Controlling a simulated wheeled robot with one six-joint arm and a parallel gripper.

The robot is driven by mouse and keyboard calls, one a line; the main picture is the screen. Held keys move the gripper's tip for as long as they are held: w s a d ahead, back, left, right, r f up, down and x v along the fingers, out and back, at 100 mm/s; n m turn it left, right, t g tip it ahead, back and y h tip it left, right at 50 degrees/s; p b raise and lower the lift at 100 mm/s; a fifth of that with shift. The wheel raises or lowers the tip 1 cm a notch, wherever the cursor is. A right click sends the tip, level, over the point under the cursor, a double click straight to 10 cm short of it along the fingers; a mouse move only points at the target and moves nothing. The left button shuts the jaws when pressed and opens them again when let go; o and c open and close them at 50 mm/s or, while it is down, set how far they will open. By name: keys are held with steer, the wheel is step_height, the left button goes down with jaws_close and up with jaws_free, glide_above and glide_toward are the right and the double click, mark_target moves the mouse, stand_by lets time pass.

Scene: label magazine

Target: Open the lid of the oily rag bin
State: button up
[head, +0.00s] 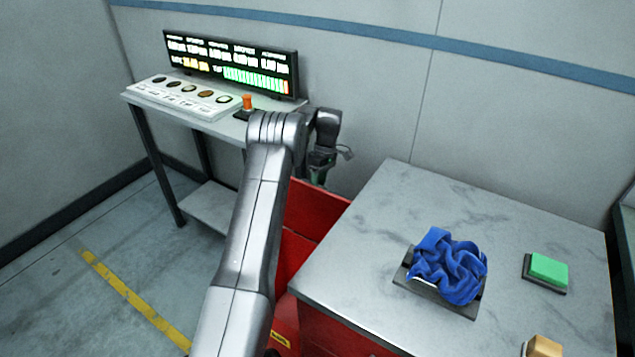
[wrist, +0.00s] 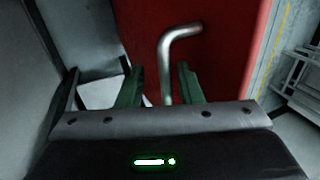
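The red oily rag bin (head: 292,255) stands between the console table and the counter, partly hidden by my arm. Its red lid (head: 315,208) shows as a panel above the body; I cannot tell how far it is tilted. In the wrist view the red lid (wrist: 222,60) carries a bent metal handle (wrist: 168,65). My gripper (wrist: 159,88) is open, with its two green fingers on either side of the handle's lower end. The handle is nearer the right finger, with a clear gap to the left one. In the head view my gripper (head: 320,172) is at the bin's far edge.
A marble-topped counter (head: 385,230) stands close on the right, holding a blue rag (head: 448,265) on a dark tray, a green block (head: 548,269) and a tan block (head: 543,346). A console table (head: 140,100) with buttons and a display (head: 230,65) stands left. The wall is close behind.

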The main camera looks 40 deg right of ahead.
steer(key=shift+a+r, duration=0.1)
steer(key=shift+r, duration=0.25)
steer(key=p+v, duration=1.1)
steer(key=v, duration=0.2)
steer(key=shift+r, duration=0.4)
steer(key=shift+f, duration=0.1)
steer(key=b+x, duration=1.1)
steer(key=x, duration=0.2)
steer(key=shift+f, duration=0.25)
steer(key=shift+w+r, duration=0.1)
